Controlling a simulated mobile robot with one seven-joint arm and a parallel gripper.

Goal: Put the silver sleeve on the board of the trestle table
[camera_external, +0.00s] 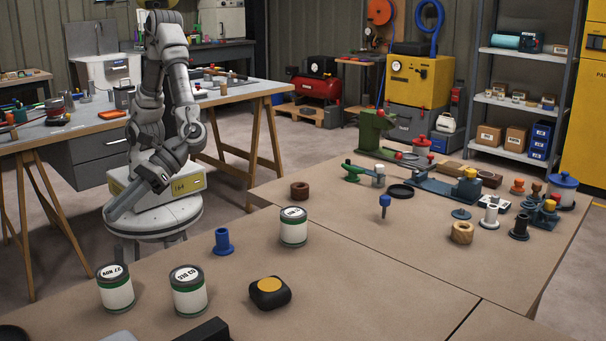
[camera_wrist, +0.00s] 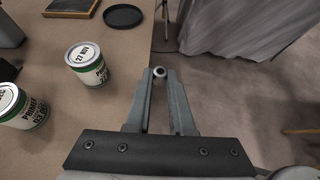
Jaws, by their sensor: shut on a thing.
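My gripper (camera_external: 110,213) is at the lower left in the external view, pointing down and to the left, beyond the near brown table. In the wrist view its fingers (camera_wrist: 159,76) are shut on a small silver sleeve (camera_wrist: 159,71), whose round end with a dark hole shows between the fingertips. The floor lies behind it there, with the brown table edge to its left. I cannot make out the sleeve in the external view. A trestle table with a grey board (camera_external: 100,128) and wooden legs stands at the back left, behind my arm.
Tools and pots crowd parts of the grey board. The brown table (camera_external: 350,270) holds labelled cans (camera_external: 115,290), also in the wrist view (camera_wrist: 87,65), a blue spool (camera_external: 222,242) and a black-and-yellow block (camera_external: 270,292). A black dish (camera_wrist: 123,16) lies at the wrist view's top.

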